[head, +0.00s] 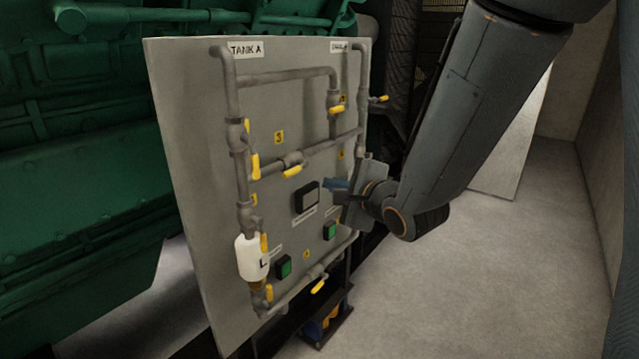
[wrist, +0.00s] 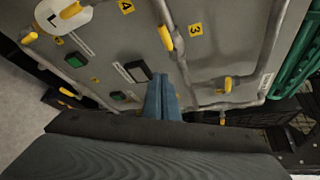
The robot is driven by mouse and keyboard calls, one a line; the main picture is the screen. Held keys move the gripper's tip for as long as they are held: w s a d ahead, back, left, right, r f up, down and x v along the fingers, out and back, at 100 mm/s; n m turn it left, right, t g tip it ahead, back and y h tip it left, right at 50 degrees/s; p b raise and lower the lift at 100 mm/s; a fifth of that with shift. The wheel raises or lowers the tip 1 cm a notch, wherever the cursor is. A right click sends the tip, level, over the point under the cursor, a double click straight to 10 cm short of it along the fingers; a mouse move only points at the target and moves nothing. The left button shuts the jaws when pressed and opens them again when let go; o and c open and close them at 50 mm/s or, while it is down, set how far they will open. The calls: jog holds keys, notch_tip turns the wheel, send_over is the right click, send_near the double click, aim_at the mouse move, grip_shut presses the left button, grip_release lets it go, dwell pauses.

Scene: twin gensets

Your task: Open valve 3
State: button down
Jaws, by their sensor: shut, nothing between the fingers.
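The yellow "3" label (head: 279,137) is on the grey panel, and it also shows in the wrist view (wrist: 195,29). Just below it in the head view, a valve with a yellow handle (head: 292,172) sits on the horizontal pipe. The handle lies roughly along the pipe; it also shows in the wrist view (wrist: 166,39). My gripper (head: 335,184) is shut and empty, its blue fingers (wrist: 162,84) together in front of the panel. It is right of and slightly below the handle, apart from it, close to a black box (head: 306,197).
Other yellow-handled valves sit on the grey pipes, including one on the left vertical pipe (head: 255,164) and one upper right (head: 336,109). A white cylinder (head: 250,257) and green buttons (head: 284,266) are lower. A green genset (head: 70,150) stands behind. Floor (head: 480,270) at right is clear.

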notch_tip(320, 180, up, 11)
jog(key=w+a+n+g+y+p, duration=0.15)
jog(key=n+g+y, duration=0.3)
jog(key=n, duration=2.35)
jog(key=p, duration=0.2)
send_over(296, 170)
jog(key=s, duration=0.1)
notch_tip(296, 170, down, 4)
jog(key=shift+g+h, duration=0.35)
jog(key=shift+g, duration=0.1)
jog(key=shift+s+d+f, duration=0.15)
jog(key=shift+s+f, duration=0.05)
jog(key=shift+f, duration=0.8)
jog(key=shift+s+d+f, duration=0.15)
jog(key=shift+s+f, duration=0.05)
jog(key=shift+f, duration=0.75)
jog(key=shift+s+f+p, duration=0.15)
jog(key=shift+f+p, duration=0.35)
